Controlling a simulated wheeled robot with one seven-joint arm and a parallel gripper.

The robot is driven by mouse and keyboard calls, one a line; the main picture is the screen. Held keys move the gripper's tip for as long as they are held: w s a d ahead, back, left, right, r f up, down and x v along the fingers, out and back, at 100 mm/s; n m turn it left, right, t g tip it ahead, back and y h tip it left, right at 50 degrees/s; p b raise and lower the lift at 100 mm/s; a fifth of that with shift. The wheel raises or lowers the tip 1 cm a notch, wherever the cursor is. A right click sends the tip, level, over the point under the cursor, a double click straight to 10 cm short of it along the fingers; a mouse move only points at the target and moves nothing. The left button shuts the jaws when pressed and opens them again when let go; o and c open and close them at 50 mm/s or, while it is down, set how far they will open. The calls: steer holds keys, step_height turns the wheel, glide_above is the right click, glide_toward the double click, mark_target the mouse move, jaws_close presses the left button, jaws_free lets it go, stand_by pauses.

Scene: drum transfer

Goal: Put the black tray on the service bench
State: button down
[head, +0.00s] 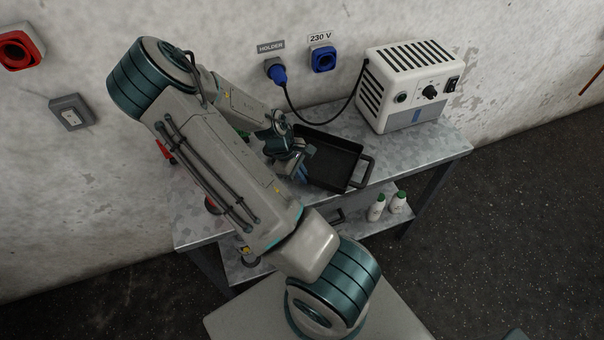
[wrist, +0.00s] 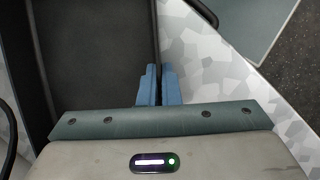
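The black tray (head: 335,157) is shallow and rectangular with a loop handle at its right end. It is over the top of a grey metal bench (head: 428,147), the only bench in view; whether it rests flat or is slightly raised I cannot tell. My gripper (head: 300,172) is at the tray's near left side. In the wrist view, the blue fingertips (wrist: 159,80) are close together with the tray's side wall (wrist: 156,38) between them. They look shut on that wall. My arm hides the left part of the bench.
A white control box (head: 408,88) stands behind the tray on the right, with a cable to a blue plug (head: 276,72) on the wall. White bottles (head: 377,209) stand on the lower shelf. Red and green items partly show behind my arm. Bare bench top lies right of the tray.

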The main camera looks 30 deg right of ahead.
steer(key=c, duration=2)
jaws_free()
steer(key=shift+f, duration=0.15)
steer(key=o, duration=0.4)
steer(key=shift+c, duration=0.2)
steer(key=b+v, duration=0.1)
steer(key=v, duration=1.1)
steer(key=s+a+r+m+t+y, duration=0.1)
steer(key=s+a+r+m+t, duration=0.2)
steer(key=s+a+r, duration=0.4)
steer(key=s+a+r+m+t+y, duration=0.2)
steer(key=s+a+r, duration=0.4)
steer(key=r, duration=0.7)
steer(key=shift+s+a+m+t, duration=0.4)
steer(key=shift+s+m+t, duration=0.1)
steer(key=shift+t, duration=0.5)
